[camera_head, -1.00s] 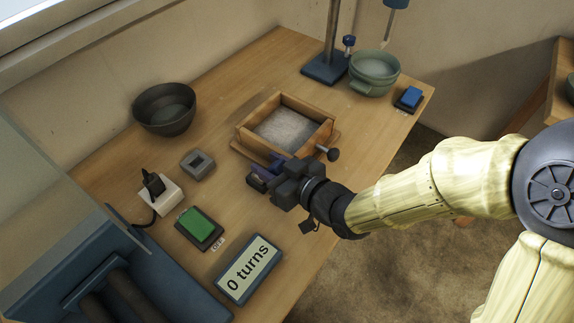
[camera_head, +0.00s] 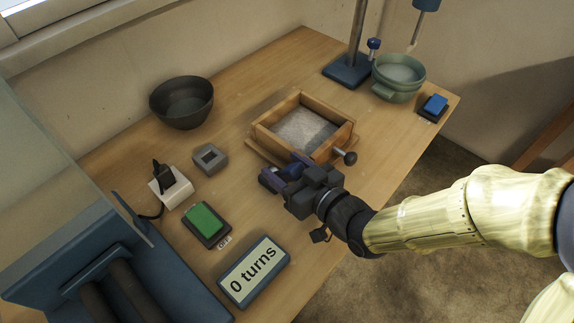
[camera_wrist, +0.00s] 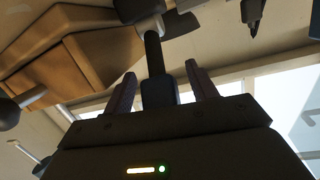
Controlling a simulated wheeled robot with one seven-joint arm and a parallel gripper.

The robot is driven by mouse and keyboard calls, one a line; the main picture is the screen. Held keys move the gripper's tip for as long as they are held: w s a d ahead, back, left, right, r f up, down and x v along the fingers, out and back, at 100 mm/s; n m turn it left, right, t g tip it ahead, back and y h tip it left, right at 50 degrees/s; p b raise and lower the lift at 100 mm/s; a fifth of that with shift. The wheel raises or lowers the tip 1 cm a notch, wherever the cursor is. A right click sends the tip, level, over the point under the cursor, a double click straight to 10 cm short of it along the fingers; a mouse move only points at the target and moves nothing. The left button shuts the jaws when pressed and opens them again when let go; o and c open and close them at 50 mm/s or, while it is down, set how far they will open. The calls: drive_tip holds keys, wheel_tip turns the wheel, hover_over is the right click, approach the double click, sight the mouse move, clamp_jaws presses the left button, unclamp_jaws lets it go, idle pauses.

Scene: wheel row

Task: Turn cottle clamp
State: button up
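The wooden cottle frame (camera_head: 262,146) stands on the table with a grey fill inside. A dark round knob (camera_head: 348,158) sticks out at its near right corner; I take it as part of the clamp. My gripper (camera_head: 284,174) is just in front of the frame's near side, left of the knob. In the wrist view my gripper (camera_wrist: 163,90) has its two purple fingers apart, with a dark stem (camera_wrist: 153,55) and block between them. Gaps show on both sides of the block. I cannot tell whether the stem belongs to the clamp. The frame (camera_wrist: 85,50) and knob (camera_wrist: 8,114) show at left there.
A display (camera_head: 254,270) reads "0 turns". A green button (camera_head: 205,221), a grey block (camera_head: 209,158), a white socket box with plug (camera_head: 171,188) and a dark bowl (camera_head: 181,102) lie left. A green pot (camera_head: 398,78), blue stand (camera_head: 347,71) and blue button (camera_head: 435,104) stand at back right.

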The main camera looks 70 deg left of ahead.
drive_tip(key=shift+r, duration=0.1)
idle(0.3)
drive_tip(key=shift+w+d, duration=0.15)
drive_tip(key=shift+d, duration=0.1)
drive_tip(key=b+v, duration=0.9)
drive_tip(key=v, duration=0.7)
drive_tip(key=shift+d+b, duration=0.3)
drive_tip(key=shift+d, duration=0.1)
